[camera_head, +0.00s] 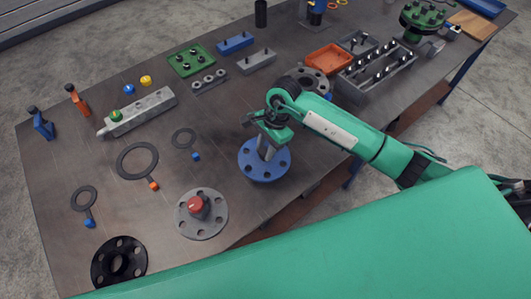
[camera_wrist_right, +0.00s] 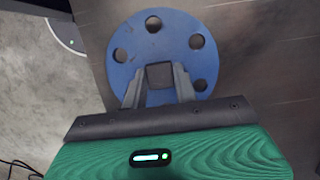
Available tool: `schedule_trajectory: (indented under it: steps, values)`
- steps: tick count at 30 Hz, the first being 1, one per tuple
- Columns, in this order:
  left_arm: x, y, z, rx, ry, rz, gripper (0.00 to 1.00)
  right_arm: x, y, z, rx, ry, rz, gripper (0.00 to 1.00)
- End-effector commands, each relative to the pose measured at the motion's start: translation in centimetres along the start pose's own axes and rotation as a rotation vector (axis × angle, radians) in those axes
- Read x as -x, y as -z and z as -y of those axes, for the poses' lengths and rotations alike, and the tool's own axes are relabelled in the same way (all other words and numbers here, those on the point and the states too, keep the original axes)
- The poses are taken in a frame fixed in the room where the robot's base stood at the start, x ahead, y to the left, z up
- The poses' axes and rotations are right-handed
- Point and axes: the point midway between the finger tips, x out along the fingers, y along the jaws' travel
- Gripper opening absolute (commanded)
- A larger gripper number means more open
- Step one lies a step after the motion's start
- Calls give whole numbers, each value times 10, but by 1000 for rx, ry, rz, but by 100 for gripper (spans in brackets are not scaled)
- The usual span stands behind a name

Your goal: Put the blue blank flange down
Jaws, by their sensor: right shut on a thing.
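The blue blank flange (camera_head: 264,160) is a round disc with bolt holes and a grey square grip block at its middle. It shows at the centre of the head view, by the table's front edge. My right gripper (camera_head: 268,146) is above it, with its fingers shut on the block. In the right wrist view the flange (camera_wrist_right: 160,50) lies flat past the fingertips, and the gripper (camera_wrist_right: 160,82) has one finger on each side of the block. I cannot tell whether the flange touches the table. My left gripper does not show.
The dark table (camera_head: 100,165) carries a grey flange with a red knob (camera_head: 201,214) to the left. A black flange (camera_head: 119,262) and ring gaskets (camera_head: 137,161) lie further left. A grey bolt rack (camera_head: 376,75) and an orange tray (camera_head: 328,58) stand behind right. Bare tabletop lies left of the blue flange.

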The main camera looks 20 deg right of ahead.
Motion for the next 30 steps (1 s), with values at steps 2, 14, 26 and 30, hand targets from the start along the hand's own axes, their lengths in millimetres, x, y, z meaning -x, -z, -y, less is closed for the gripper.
schedule_trajectory:
  steps: [2, 14, 26, 30]
  values:
    - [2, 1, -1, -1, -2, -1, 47, -2, 0, 0, 0, 2, 1, 0]
    - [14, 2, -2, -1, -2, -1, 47, -43, 12, 0, 1, 1, 2, 0]
    - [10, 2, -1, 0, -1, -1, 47, -46, 14, 0, 1, 0, 0, 42]
    - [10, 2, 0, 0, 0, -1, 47, -46, 14, 0, 1, 0, 0, 51]
